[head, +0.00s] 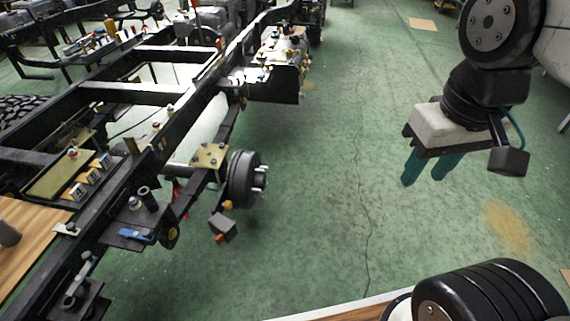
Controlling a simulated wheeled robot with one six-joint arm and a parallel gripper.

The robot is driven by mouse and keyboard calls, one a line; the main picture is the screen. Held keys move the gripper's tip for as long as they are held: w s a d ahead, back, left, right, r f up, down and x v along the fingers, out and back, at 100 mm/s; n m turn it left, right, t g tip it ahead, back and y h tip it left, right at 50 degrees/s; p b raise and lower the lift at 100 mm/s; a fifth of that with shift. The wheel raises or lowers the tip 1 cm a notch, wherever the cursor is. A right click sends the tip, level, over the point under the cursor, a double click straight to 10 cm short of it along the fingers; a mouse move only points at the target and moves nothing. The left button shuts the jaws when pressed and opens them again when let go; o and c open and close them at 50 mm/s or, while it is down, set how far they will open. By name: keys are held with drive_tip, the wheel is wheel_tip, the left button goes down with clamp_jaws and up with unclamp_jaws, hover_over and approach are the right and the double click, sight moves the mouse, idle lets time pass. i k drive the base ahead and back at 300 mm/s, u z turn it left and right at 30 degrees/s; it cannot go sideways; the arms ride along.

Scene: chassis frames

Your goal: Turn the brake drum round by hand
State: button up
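The brake drum (243,180) is a dark round drum with pale wheel studs on its right face. It sits at the end of the axle on the right side of the black chassis frame (190,190). My gripper (427,171) hangs in the air at the upper right, well to the right of the drum and apart from it. Its two teal fingers point down, with a narrow gap between them and nothing seen in it. The drum's left side is partly hidden by the axle parts.
A wooden board (30,240) with parts is at the left. The green floor (320,190) between drum and gripper is clear, with a crack running along it.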

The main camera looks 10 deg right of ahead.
sight(247, 177)
drive_tip(key=z, duration=0.25)
drive_tip(key=i, duration=1.15)
drive_tip(key=u, duration=0.75)
